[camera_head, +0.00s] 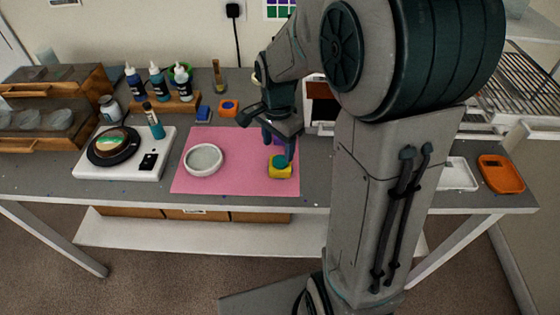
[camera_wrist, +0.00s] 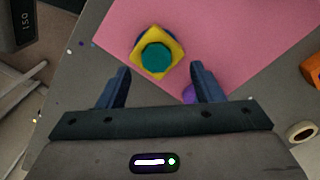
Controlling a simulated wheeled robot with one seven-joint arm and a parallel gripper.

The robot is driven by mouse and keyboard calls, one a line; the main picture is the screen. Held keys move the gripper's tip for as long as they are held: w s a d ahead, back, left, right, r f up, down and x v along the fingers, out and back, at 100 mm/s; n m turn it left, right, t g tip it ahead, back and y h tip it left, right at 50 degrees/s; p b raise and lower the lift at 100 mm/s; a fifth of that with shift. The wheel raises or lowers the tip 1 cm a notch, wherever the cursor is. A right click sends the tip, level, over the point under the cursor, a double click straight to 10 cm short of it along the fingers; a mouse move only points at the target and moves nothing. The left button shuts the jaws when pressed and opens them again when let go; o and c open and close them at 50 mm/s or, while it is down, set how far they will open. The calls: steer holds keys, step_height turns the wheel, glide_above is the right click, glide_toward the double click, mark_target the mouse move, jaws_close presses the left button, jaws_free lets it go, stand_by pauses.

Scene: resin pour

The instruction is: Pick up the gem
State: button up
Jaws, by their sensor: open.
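A teal, faceted piece that looks like the gem (camera_head: 280,160) sits on top of a yellow block (camera_head: 280,172) near the front right of the pink mat (camera_head: 230,180). In the wrist view the teal gem (camera_wrist: 156,58) shows as an octagon on the yellow block (camera_wrist: 158,38), with blue edges showing beneath. My gripper (camera_head: 278,145) is open and empty just above and behind the block. In the wrist view its fingertips (camera_wrist: 160,68) lie apart on either side of the gem's lower edge. Contact cannot be told.
A purple object (camera_wrist: 190,94) lies by the right finger, partly hidden. A white round dish (camera_head: 203,160) stands left on the mat. A white scale (camera_head: 120,165) is farther left. Bottles (camera_head: 157,80), a blue block (camera_head: 203,113) and an orange piece (camera_head: 228,107) stand behind.

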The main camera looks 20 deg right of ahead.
mark_target(281, 162)
steer(key=shift+s+d+f, duration=0.15)
steer(key=shift+f, duration=1)
steer(key=shift+s+d+f, duration=0.1)
steer(key=shift+s+f, duration=0.05)
steer(key=shift+f, duration=0.95)
steer(key=shift+c, duration=0.3)
steer(key=shift+s, duration=0.1)
steer(key=c, duration=1)
